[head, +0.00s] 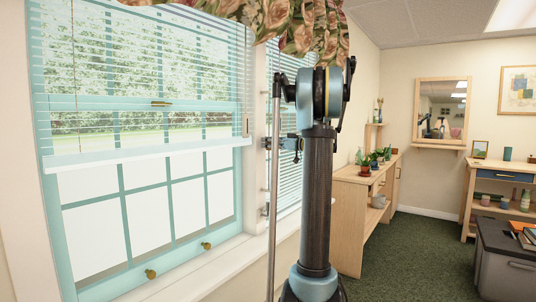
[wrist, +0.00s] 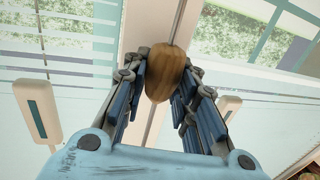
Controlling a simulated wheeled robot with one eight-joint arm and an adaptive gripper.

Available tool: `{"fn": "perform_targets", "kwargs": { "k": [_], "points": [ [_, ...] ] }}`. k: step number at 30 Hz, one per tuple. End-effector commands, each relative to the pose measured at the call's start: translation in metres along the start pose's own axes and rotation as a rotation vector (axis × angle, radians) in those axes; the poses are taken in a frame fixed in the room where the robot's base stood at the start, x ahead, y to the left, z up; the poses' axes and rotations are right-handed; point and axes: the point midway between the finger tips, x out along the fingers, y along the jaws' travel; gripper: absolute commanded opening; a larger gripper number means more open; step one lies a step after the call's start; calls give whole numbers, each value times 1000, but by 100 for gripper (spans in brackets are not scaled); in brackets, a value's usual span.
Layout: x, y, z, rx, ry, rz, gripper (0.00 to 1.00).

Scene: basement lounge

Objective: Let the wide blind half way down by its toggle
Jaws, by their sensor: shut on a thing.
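The wide blind (head: 135,60) hangs over the large window at the left of the head view. Its slats are lowered to about half the window's height, and its pale bottom rail (head: 140,156) is tilted in the picture. The panes show below it. In the wrist view, a brown wooden toggle (wrist: 166,72) hangs on a thin cord. My gripper (wrist: 165,88) is shut on this toggle, with a dark blue finger on each side of it. In the head view my arm partly hides the gripper and the toggle cannot be made out.
A narrower blind (head: 290,135) covers the neighbouring window behind my arm. A floral valance (head: 270,25) hangs above. A wooden cabinet (head: 352,200) with potted plants stands right of my arm, and a dark-lidded chest (head: 508,273) at the lower right. Green carpet (head: 415,250) lies clear between them.

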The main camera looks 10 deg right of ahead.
Motion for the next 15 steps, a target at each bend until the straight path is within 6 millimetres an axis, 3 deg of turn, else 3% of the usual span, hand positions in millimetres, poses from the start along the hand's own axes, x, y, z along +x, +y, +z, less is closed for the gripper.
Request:
{"fn": "perform_targets", "kwargs": {
  "k": [11, 12, 15],
  "points": [
    [-1, 2, -3, 0, 0, 5, 0],
    [-1, 2, -3, 0, 0, 5, 28],
    [-1, 2, -3, 0, 0, 5, 48]
  ]
}}
